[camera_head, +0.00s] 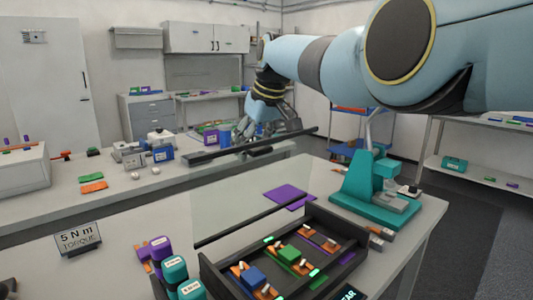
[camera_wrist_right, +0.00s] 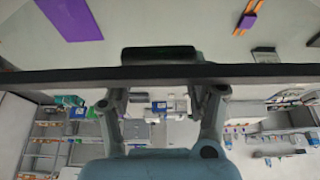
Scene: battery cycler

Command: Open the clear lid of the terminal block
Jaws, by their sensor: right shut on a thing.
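The terminal block (camera_head: 325,222) is a dark open-topped frame at the bottom centre of the head view, holding orange strips with blue, green and purple pieces. Its clear lid (camera_head: 225,195) stands raised above the frame's far-left edge as a faint see-through panel. The lid's dark edge bar (camera_head: 215,154) is high above the block. My right gripper (camera_head: 280,135) is shut on the lid at this bar. In the right wrist view the bar (camera_wrist_right: 60,76) runs across the fingers, with a dark handle piece (camera_wrist_right: 158,55) beside it. My left gripper is not in view.
A teal press-like fixture (camera_head: 365,190) stands right of the block. Teal and purple capped cylinders (camera_head: 175,270) stand close on its left. A torque sign (camera_head: 78,238) is at the left. Another bench (camera_head: 60,205) with small parts lies behind.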

